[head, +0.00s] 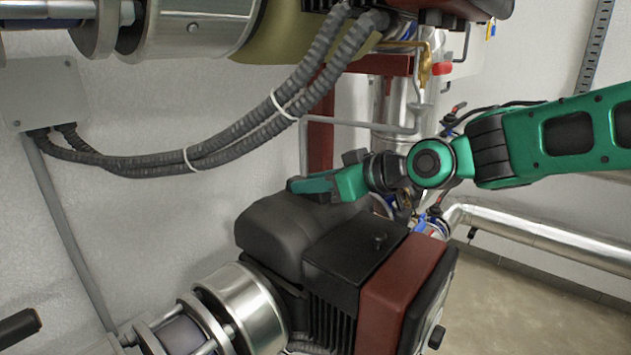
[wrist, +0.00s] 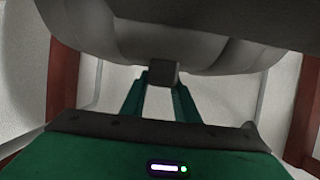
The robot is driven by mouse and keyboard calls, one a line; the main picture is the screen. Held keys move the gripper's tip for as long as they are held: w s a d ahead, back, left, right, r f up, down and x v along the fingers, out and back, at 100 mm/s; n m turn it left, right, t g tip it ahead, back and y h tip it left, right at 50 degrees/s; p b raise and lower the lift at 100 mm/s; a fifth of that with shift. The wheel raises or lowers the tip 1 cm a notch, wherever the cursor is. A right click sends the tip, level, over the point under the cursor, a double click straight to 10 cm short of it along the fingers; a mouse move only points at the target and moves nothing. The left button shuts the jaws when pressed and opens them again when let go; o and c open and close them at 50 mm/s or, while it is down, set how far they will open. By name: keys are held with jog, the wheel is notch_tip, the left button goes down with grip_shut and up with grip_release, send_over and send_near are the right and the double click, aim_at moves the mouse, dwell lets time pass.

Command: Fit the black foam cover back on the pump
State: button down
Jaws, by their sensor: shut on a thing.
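The black foam cover (head: 290,230) is a dark, rounded shell at the upper left of the lower pump (head: 390,290), which has a dark finned body and a red-brown block. The cover lies against the pump's body; whether it is fully seated I cannot tell. My gripper (head: 298,186) reaches in from the right, above the cover's back edge. In the wrist view the cover (wrist: 190,40) fills the top, and my gripper (wrist: 162,80) is shut on a small dark tab at its lower edge. The contact is hidden in the head view.
A second pump (head: 200,25) with a metal flange hangs above. Two ribbed grey hoses (head: 240,130) run from it to a grey wall box (head: 45,92). Silver pipes (head: 540,240) and a red-brown frame (head: 320,150) stand behind. Floor shows at lower right.

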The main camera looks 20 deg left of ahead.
jog(key=shift+f, duration=0.4)
grip_release()
dwell(0.4)
dwell(0.5)
jog(key=shift+v, duration=3.5)
